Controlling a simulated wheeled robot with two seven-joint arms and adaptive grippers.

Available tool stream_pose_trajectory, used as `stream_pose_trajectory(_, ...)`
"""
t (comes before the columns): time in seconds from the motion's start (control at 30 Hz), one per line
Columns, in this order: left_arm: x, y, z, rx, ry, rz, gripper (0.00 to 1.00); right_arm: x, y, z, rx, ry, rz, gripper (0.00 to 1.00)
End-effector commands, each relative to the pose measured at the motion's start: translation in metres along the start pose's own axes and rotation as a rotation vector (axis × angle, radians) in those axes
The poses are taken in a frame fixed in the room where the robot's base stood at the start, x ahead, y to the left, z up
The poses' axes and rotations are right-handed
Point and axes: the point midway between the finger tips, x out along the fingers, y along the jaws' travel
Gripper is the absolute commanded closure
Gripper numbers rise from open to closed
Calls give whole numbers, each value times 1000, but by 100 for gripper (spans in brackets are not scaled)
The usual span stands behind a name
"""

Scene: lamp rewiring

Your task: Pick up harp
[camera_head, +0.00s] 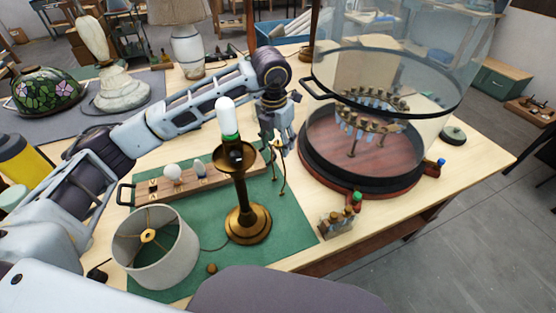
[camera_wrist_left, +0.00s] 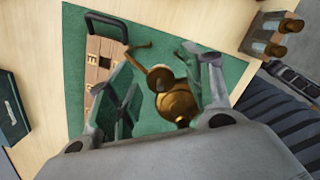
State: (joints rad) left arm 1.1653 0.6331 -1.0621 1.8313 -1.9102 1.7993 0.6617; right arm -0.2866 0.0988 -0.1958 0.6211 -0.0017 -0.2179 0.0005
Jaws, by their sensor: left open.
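The harp (camera_head: 281,178) is a thin brass wire piece on the green mat (camera_head: 190,283), just right of the brass lamp (camera_head: 247,222). My left gripper (camera_head: 274,137) is open above it, pointing down, and its fingers partly hide the top of the harp. In the left wrist view, my open gripper (camera_wrist_left: 158,64) has a brass piece (camera_wrist_left: 138,46), likely the harp, beyond and between its fingertips. The lamp's brass base (camera_wrist_left: 176,103) shows between the fingers. I cannot tell whether a finger touches the harp. My right gripper is out of view.
A wooden bulb tray (camera_head: 198,181) lies behind the lamp, and a white shade (camera_head: 156,256) stands at front left. A large glass cylinder on a round base (camera_head: 345,183) stands close on the right. A small bottle rack (camera_head: 337,221) sits near the front edge.

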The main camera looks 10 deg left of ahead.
Motion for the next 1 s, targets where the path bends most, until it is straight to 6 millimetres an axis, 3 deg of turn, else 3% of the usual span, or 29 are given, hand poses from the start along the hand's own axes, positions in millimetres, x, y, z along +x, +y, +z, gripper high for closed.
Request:
stream_pose_trajectory(0.4, 0, 0, 0, 0, 0, 0, 49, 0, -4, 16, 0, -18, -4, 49)
stream_pose_trajectory(0.8, 1, 0, 0, 0, 2, 0, 100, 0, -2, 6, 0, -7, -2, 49)
stream_pose_trajectory(1.0, 2, 0, -1, 1, 5, 0, 100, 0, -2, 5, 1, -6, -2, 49)
